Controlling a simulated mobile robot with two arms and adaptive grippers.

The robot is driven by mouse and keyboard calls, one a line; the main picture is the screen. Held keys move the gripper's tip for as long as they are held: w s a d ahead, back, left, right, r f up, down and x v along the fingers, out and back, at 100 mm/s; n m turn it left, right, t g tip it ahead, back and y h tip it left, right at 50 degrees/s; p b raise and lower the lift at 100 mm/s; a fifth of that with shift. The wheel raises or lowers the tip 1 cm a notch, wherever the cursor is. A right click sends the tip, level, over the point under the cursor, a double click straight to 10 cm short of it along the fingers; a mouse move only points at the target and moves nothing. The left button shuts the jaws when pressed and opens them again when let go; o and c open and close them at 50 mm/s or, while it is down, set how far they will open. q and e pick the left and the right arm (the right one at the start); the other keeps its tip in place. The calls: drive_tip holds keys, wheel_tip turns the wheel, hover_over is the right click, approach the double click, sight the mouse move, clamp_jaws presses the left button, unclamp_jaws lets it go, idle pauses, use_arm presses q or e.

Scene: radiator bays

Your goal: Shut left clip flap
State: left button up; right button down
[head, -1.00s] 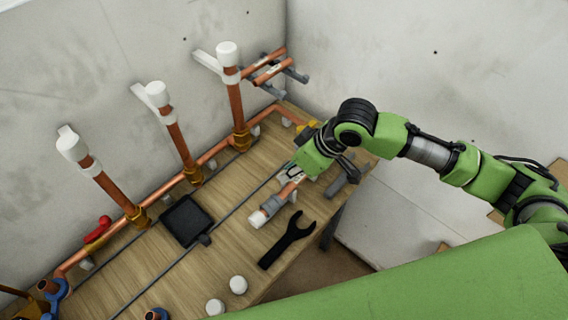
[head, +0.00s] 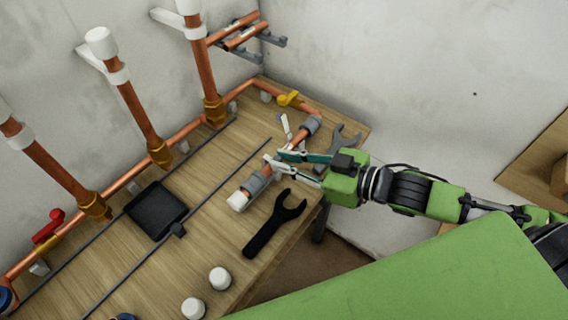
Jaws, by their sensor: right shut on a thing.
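A short copper pipe (head: 297,141) lies on the bench with grey bands and a white end cap (head: 237,201). My right gripper (head: 281,160) is shut on this pipe near its middle, with its fingers reaching in from the right. A pale flap (head: 286,125) stands up beside the far end of the pipe. Pale parts (head: 271,163) of what looks like the left clip show at the fingertips. The fingers partly cover them, so I cannot tell how its flap stands. My left gripper is not in view.
A black open-ended wrench (head: 273,225) lies just in front of the pipe, and a grey one (head: 342,139) lies behind my gripper. A black tray (head: 156,210) and two white caps (head: 220,277) are on the bench. Upright copper pipes (head: 136,112) line the wall.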

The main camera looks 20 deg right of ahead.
drive_tip(key=shift+s+f+t+y+b, duration=0.15)
drive_tip(key=shift+f+t+y+b, duration=0.2)
drive_tip(key=shift+b, duration=0.2)
drive_tip(key=shift+r, duration=0.1)
drive_tip(key=c, duration=2)
unclamp_jaws()
drive_tip(key=shift+f+v, duration=0.2)
drive_tip(key=shift+v, duration=3.5)
drive_tip(key=shift+r, duration=0.1)
